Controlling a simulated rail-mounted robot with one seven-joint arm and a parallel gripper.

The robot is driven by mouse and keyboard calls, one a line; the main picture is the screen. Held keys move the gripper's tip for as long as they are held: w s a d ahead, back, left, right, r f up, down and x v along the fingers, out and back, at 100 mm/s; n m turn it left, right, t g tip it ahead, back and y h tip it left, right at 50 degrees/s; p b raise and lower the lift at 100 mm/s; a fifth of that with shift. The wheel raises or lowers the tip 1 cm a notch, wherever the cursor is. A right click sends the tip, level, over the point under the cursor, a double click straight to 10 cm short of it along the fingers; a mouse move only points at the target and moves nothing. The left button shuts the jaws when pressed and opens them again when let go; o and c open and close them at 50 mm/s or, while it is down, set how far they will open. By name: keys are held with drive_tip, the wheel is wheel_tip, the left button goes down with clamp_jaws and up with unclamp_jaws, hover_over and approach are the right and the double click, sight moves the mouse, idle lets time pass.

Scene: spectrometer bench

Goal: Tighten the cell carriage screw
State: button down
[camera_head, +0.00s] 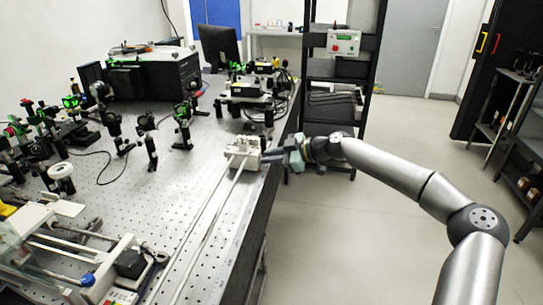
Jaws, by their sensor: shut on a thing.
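The cell carriage is a small white block (240,158) seated on two long pale rails (207,236) near the right edge of the bench. My gripper (270,157) comes in from the right and is shut at the right side of the carriage. The screw itself is too small to see and is hidden between the fingers. My arm stretches from the lower right over the floor to the bench edge.
The perforated bench (150,205) carries several optics on posts at the left. A black instrument box (150,75) stands at the back. A white apparatus (70,255) sits at the front left. A black rack (335,100) stands behind my gripper.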

drive_tip(key=m+g+y+p, duration=0.1)
drive_tip(key=m+g+y, duration=0.1)
drive_tip(key=m, duration=0.4)
drive_tip(key=m+g+y+p, duration=0.1)
drive_tip(key=m+g+p, duration=0.1)
drive_tip(key=m, duration=0.4)
drive_tip(key=w+f+m+g+y+p, duration=0.1)
drive_tip(key=m+g+y, duration=0.1)
drive_tip(key=m+g, duration=0.2)
drive_tip(key=shift+d+m+y, duration=0.1)
drive_tip(key=shift+m+y, duration=0.2)
drive_tip(key=shift+m, duration=1.2)
drive_tip(key=c, duration=1.4)
unclamp_jaws()
